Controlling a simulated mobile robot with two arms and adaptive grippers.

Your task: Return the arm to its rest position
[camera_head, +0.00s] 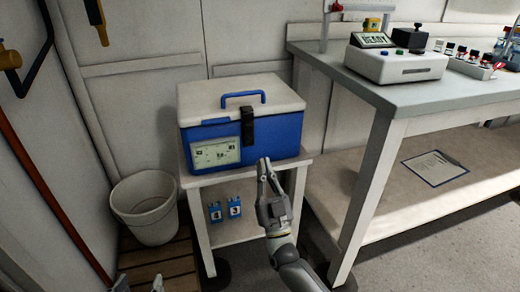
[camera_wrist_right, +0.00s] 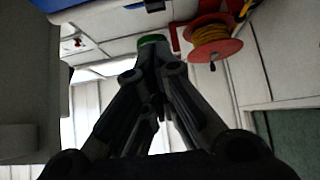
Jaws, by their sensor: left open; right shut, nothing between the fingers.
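My right gripper (camera_head: 266,162) is shut and empty. Its arm rises from the bottom of the head view, and its fingertips show in front of the lower right front of a blue cooler box with a white lid (camera_head: 250,137). I cannot tell whether they touch it. In the right wrist view the fingers (camera_wrist_right: 152,55) converge, with a small green thing beyond their tips. My left gripper (camera_head: 138,284) shows only its open fingertips at the bottom edge of the head view, left of centre.
The box stands on a small white table (camera_head: 197,182) with two blue tags on its lower part. A white bin (camera_head: 146,207) stands to the left. A grey-topped bench (camera_head: 375,95) with lab devices is at right, a clipboard (camera_head: 434,168) on its shelf. A red cable reel (camera_wrist_right: 213,44) shows in the wrist view.

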